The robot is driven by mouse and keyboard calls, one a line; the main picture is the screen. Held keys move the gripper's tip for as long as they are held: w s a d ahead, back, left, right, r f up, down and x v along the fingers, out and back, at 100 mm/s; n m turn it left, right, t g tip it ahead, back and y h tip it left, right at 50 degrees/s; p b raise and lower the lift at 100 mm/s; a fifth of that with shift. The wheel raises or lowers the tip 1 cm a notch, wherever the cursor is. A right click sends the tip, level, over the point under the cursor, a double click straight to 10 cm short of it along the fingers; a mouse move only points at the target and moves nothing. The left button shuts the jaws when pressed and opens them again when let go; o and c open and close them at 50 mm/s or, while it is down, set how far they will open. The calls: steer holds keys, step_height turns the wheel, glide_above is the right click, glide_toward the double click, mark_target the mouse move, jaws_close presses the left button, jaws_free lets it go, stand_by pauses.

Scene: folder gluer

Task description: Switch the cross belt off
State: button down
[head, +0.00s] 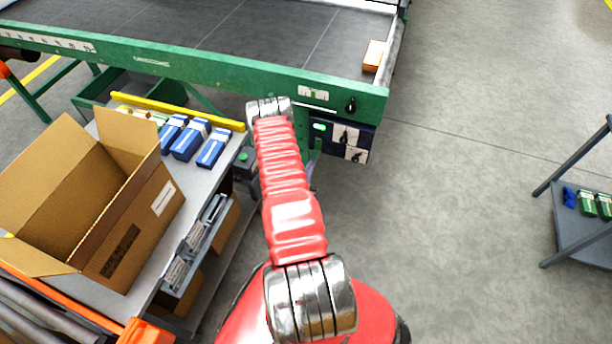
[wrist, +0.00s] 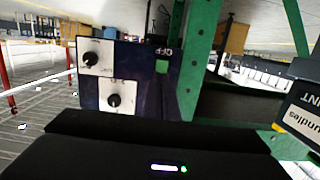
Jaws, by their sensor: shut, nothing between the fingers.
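A dark control box (head: 363,138) hangs under the green machine beam in the head view. It carries two white plates with black rotary knobs, the upper knob (head: 346,134) and the lower knob (head: 355,155), and a green lit indicator (head: 319,127). The wrist view shows the box close up, with one knob (wrist: 91,60), a second knob (wrist: 114,101) and a green square (wrist: 162,66) beside small lettering. My gripper (wrist: 160,125) shows as a black body along the bottom of the wrist view, shut and apart from the knobs. In the head view my arm hides it.
Another black knob (head: 350,105) sits on the green beam (head: 230,75). A bench at left holds an open cardboard box (head: 130,215) and blue packs (head: 190,140). An orange block (head: 374,55) lies on the belt. The floor at right is clear up to a grey rack (head: 580,235).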

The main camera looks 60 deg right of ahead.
mark_target(318, 149)
steer(key=d, duration=0.2)
steer(key=w+d, duration=0.1)
steer(key=d, duration=0.2)
steer(key=d+f, duration=0.1)
steer(key=d, duration=0.2)
steer(key=shift+w, duration=0.15)
steer(key=shift+d+f, duration=0.1)
steer(key=shift+d, duration=0.1)
steer(key=shift+a, duration=0.1)
steer(key=s+a+f, duration=0.2)
steer(key=a, duration=1.2)
steer(key=shift+d+r, duration=0.1)
